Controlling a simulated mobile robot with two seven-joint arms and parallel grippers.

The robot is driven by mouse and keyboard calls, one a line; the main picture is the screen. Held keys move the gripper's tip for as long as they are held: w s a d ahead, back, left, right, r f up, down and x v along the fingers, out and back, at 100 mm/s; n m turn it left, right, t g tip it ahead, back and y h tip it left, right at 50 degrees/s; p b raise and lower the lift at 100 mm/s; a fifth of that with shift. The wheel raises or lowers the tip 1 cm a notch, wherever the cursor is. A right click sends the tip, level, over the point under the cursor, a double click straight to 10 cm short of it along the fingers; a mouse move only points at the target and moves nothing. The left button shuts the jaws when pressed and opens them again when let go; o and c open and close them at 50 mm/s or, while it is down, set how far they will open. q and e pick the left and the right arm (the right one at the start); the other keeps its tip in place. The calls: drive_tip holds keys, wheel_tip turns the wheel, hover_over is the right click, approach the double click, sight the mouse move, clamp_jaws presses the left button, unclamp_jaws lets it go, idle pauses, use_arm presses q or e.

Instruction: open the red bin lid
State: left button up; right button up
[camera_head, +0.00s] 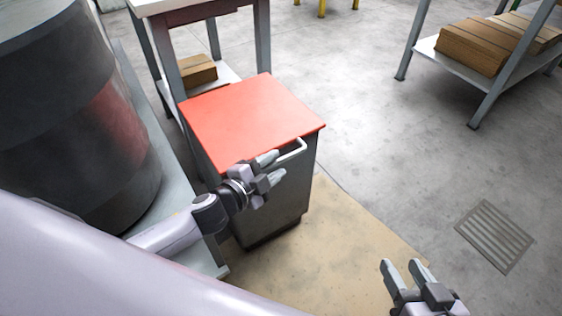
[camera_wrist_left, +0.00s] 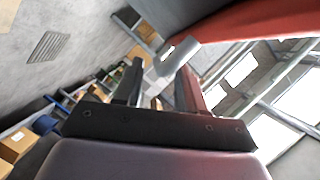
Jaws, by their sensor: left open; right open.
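The red bin lid (camera_head: 252,116) lies flat and closed on top of the dark grey bin (camera_head: 290,199). A pale bar handle (camera_head: 291,151) sticks out at the lid's front edge. My left gripper (camera_head: 272,169) is open at the front of the bin, just beside the handle. In the left wrist view the handle (camera_wrist_left: 178,60) shows just beyond the open fingers (camera_wrist_left: 158,85), under the red lid (camera_wrist_left: 245,24). I cannot tell whether a finger touches it. My right gripper (camera_head: 405,268) is open and empty, low at the right, far from the bin.
A large dark drum (camera_head: 75,110) stands close on the left. A table (camera_head: 200,10) with a cardboard box (camera_head: 197,70) on its lower shelf is behind the bin. A shelf with boxes (camera_head: 475,47) is at the upper right. The floor right of the bin is clear, with a grate (camera_head: 494,235).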

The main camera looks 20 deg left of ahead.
sight(277, 163)
use_arm(q)
drive_tip(key=shift+b+x, duration=0.35)
drive_tip(key=shift+x, duration=1.4)
clamp_jaws()
